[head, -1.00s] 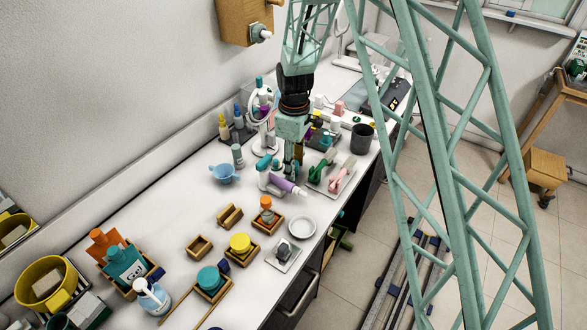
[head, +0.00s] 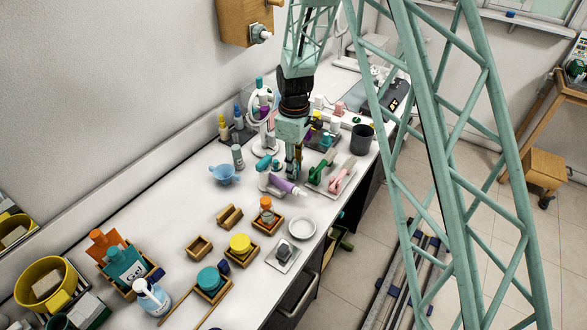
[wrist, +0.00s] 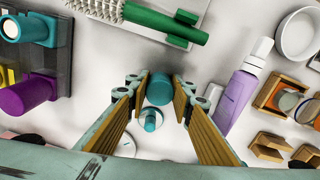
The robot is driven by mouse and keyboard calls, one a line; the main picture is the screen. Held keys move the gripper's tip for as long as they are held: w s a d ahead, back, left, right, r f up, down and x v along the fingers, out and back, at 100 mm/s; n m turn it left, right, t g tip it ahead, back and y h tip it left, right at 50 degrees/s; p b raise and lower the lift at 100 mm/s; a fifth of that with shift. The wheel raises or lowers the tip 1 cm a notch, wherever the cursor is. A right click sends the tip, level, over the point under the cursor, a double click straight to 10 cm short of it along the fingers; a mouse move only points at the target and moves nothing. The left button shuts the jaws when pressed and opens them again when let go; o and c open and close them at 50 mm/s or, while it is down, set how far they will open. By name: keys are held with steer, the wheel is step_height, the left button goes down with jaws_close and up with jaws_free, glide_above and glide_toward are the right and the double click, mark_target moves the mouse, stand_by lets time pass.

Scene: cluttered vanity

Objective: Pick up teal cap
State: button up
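A teal cap (wrist: 159,88), a short cylinder, stands between the fingertips of my gripper (wrist: 158,90) in the wrist view. My gripper's fingers are apart on either side of the cap, and small gaps seem to remain. A smaller teal-topped piece on a round pale base (wrist: 150,120) sits just below the cap in that view. In the head view my gripper (head: 293,172) points down at the counter, behind a purple-and-white tube (head: 284,186). The cap between the fingers cannot be made out clearly there.
A green brush (wrist: 150,22) lies above the cap in the wrist view. A purple bottle (wrist: 234,100) is to the right, and a dark rack (wrist: 60,60) with purple and yellow pieces is left. A white dish (head: 302,228) stands near the counter's front edge.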

steer(key=shift+r, duration=0.1)
steer(key=shift+r+p, duration=0.5)
steer(key=shift+r, duration=4.4)
